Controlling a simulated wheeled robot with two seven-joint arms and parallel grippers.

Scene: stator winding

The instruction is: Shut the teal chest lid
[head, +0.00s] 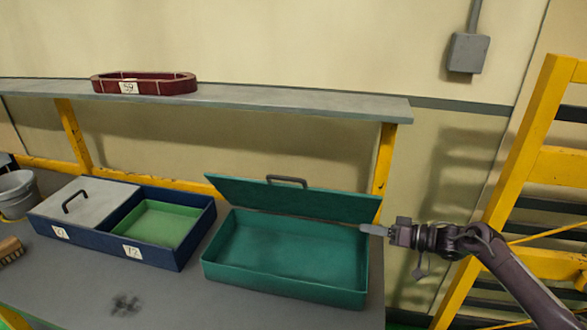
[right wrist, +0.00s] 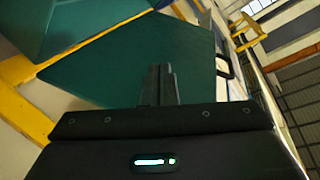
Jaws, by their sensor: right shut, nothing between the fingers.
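The teal chest (head: 286,258) stands open and empty on the grey bench. Its teal lid (head: 300,200) is raised at the back and leans up, with a dark handle (head: 287,180) on its upper edge. My right gripper (head: 368,229) is shut and empty, at the right end of the chest near the lid's lower right corner. In the head view I cannot tell whether it touches the lid. In the right wrist view, the closed fingers (right wrist: 158,85) point toward the teal lid (right wrist: 150,55), and part of the chest (right wrist: 45,25) shows at upper left. My left gripper is out of view.
A blue box (head: 165,258) with a grey lid (head: 85,199) and a green tray (head: 158,222) stands left of the chest. A yellow frame (head: 515,180) stands at right.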

